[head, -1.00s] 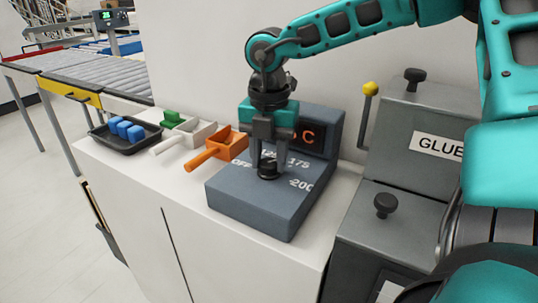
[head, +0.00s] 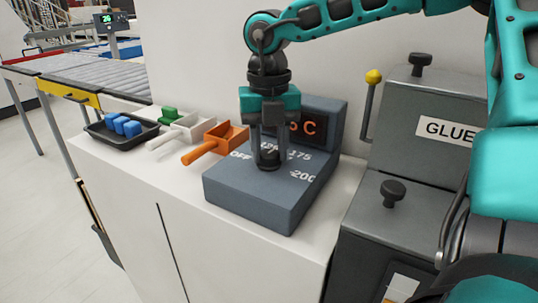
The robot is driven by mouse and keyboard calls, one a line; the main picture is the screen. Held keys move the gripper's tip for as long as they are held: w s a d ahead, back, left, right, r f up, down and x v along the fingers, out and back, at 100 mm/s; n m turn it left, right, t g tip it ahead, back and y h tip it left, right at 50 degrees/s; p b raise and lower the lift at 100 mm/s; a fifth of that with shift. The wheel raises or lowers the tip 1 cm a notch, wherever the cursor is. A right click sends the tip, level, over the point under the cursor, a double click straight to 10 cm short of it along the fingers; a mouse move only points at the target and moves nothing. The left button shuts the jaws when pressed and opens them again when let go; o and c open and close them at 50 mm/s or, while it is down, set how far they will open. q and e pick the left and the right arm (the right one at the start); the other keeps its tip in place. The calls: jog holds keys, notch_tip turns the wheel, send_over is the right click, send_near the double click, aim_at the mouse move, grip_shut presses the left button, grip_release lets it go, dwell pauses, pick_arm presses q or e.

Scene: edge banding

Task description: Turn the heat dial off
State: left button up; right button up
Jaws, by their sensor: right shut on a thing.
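The heat dial (head: 268,158) is a small black knob on top of a blue-grey control box (head: 252,197). White marks on the box read OFF at the left, 175 and 200 at the right, with another partly hidden behind the fingers. An orange display ending in C (head: 308,127) shows on the raised back part, partly covered. My right gripper (head: 268,160) points straight down with its fingers shut on the dial. The dial's pointer direction cannot be made out. My left gripper is not in view.
An orange scoop (head: 222,139), a white scoop (head: 184,134) with a green block (head: 169,114), and a black tray (head: 110,141) of blue blocks stand left of the box. The grey GLUE machine (head: 422,160) with a yellow-knobbed lever (head: 372,79) stands at the right.

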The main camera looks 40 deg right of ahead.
aim_at(269, 153)
jog(key=n+b, duration=0.1)
jog(key=n, duration=0.3)
jog(key=shift+n, duration=0.3)
jog(key=n+b, duration=0.1)
jog(key=n, duration=0.3)
jog(key=shift+n, duration=0.3)
jog(key=n, duration=0.9)
jog(key=shift+n, duration=0.3)
jog(key=o, duration=1.1)
jog(key=shift+c, duration=0.2)
jog(key=shift+r, duration=0.1)
notch_tip(269, 153, up, 13)
jog(key=p, duration=0.2)
